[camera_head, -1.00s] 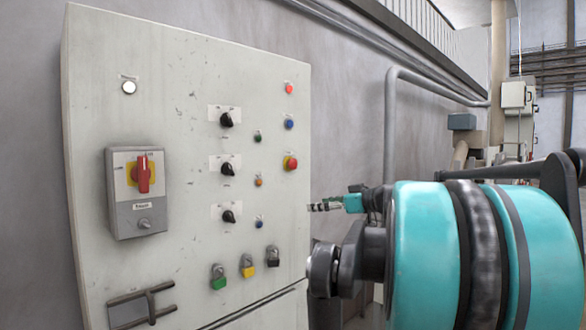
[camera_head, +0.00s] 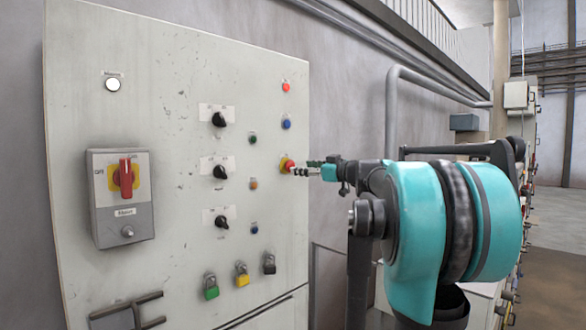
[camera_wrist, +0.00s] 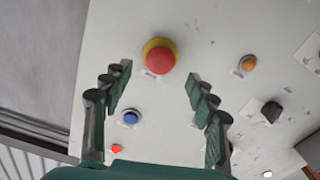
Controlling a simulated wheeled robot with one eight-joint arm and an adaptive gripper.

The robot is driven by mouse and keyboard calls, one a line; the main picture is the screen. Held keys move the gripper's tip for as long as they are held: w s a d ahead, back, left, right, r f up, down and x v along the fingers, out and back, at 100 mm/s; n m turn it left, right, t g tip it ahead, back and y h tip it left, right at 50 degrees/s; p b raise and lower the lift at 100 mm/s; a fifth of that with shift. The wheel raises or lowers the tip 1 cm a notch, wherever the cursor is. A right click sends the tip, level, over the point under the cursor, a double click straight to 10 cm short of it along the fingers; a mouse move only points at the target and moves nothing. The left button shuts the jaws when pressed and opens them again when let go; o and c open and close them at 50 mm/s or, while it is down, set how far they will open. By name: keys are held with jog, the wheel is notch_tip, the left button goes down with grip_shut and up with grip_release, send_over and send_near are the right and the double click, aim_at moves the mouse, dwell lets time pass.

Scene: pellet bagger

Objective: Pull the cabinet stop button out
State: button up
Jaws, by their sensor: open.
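The cabinet stop button is a red mushroom head on a yellow ring. It shows at the right side of the cabinet door in the head view (camera_head: 286,165). In the wrist view the stop button (camera_wrist: 160,58) lies ahead, between and beyond the fingertips. My gripper (camera_head: 300,171) points left at the button, with its tips close to it in the head view. In the wrist view my gripper (camera_wrist: 160,83) is open and empty, one finger on each side of the button's line. I cannot tell the exact gap to the button.
The pale cabinet (camera_head: 180,60) carries a blue button (camera_head: 287,123) and an orange button (camera_head: 253,183) near the stop button. Black selector knobs, a red rotary switch (camera_head: 124,177) and several padlocks (camera_head: 242,274) stick out elsewhere. A grey pipe (camera_head: 391,110) runs along the wall behind.

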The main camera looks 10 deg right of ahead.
aim_at(289, 166)
jog(key=x, duration=0.6)
